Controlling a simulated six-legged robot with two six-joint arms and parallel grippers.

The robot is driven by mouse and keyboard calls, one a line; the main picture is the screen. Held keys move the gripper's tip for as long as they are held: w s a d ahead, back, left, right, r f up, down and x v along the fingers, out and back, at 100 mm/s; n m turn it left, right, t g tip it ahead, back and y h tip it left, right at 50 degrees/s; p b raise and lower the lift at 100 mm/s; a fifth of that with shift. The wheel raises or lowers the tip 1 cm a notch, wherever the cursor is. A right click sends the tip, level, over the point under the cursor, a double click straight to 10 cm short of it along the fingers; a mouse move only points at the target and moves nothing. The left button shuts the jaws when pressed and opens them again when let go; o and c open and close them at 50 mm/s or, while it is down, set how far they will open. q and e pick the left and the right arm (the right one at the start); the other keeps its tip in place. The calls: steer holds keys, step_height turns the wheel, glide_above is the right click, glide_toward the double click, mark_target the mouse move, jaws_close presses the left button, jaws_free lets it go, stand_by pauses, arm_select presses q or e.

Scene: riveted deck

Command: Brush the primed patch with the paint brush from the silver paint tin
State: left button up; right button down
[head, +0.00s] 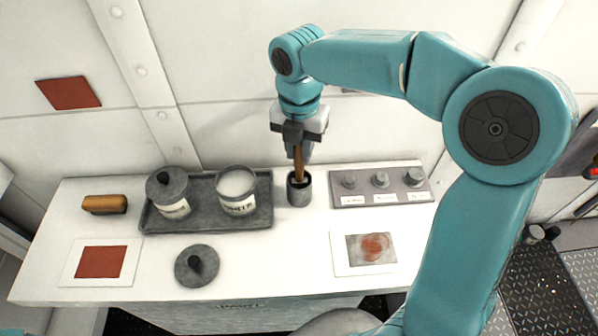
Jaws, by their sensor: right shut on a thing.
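My right gripper (299,150) is shut on the brown handle of the paint brush (299,167). The brush stands upright with its lower end inside a small dark cup (299,192), so that end is hidden. An open tin (237,190) with pale paint stands in a grey tray (206,223), left of the cup; its label is too small to read. A lidded tin (169,193) stands beside it. A grey patch with a reddish smear (371,247) lies on a white card at the right. A plain red-brown patch (100,262) lies on another at the left. My left gripper is out of view.
A loose round lid with a knob (197,266) lies in front of the tray. A tan-topped block (104,204) lies left of the tray. A grey panel with three knobs (380,185) is right of the cup. A red-brown square (68,93) is on the wall. The counter's front middle is clear.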

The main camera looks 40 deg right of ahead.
steer(key=shift+r+p, duration=3.85)
steer(key=shift+r, duration=0.45)
steer(key=shift+s, duration=0.1)
